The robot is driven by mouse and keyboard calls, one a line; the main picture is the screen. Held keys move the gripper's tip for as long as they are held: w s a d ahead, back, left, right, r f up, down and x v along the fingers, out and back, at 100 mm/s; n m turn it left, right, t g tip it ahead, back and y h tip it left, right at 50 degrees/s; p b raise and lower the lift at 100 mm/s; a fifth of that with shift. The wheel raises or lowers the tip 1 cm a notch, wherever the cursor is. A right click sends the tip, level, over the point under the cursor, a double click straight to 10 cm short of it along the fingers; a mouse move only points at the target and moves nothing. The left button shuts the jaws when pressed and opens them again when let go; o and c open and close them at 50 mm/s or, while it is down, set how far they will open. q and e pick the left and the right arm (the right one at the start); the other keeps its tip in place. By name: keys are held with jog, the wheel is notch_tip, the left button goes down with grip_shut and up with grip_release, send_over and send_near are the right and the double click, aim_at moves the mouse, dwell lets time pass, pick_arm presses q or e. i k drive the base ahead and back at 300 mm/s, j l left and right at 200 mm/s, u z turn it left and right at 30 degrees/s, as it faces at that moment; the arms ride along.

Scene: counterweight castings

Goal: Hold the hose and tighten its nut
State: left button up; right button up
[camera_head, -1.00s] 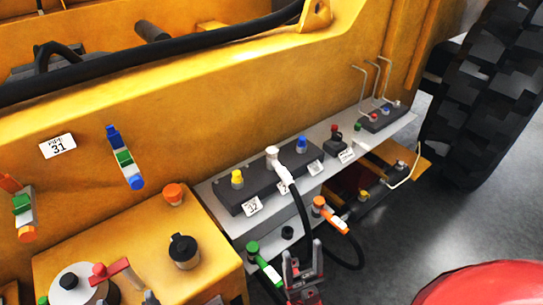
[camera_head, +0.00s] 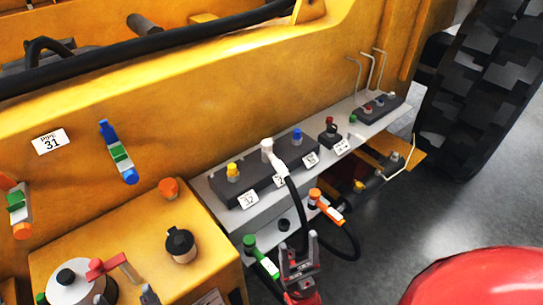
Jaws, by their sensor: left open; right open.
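A black hose (camera_head: 298,203) with a white end fitting (camera_head: 267,147) stands on the dark block (camera_head: 250,181) on the grey shelf. The hose bends down from the fitting and runs behind my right gripper (camera_head: 299,247). That gripper is open and upright at the bottom centre, its two grey fingers apart in front of the lower hose. I cannot tell whether they touch it. A nut is too small to make out clearly on the fitting.
A green-ended (camera_head: 250,243) and an orange-ended (camera_head: 317,197) hose fitting sit below the shelf (camera_head: 225,212), near my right gripper. A yellow tank (camera_head: 120,235) with caps and a red lever (camera_head: 108,267) is at left. A large tyre (camera_head: 480,90) stands at right; grey floor (camera_head: 400,225) is clear.

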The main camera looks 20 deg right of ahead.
aim_at(266, 144)
jog(key=l+u, duration=0.15)
jog(key=l, duration=0.35)
jog(key=l+u, duration=0.1)
jog(key=l, duration=0.4)
jog(key=k+l+u, duration=0.15)
jog(key=l, duration=0.35)
jog(key=l+u, duration=0.15)
jog(key=l, duration=0.4)
jog(key=k+l+u, duration=0.1)
jog(key=l, duration=0.35)
jog(key=i, duration=0.3)
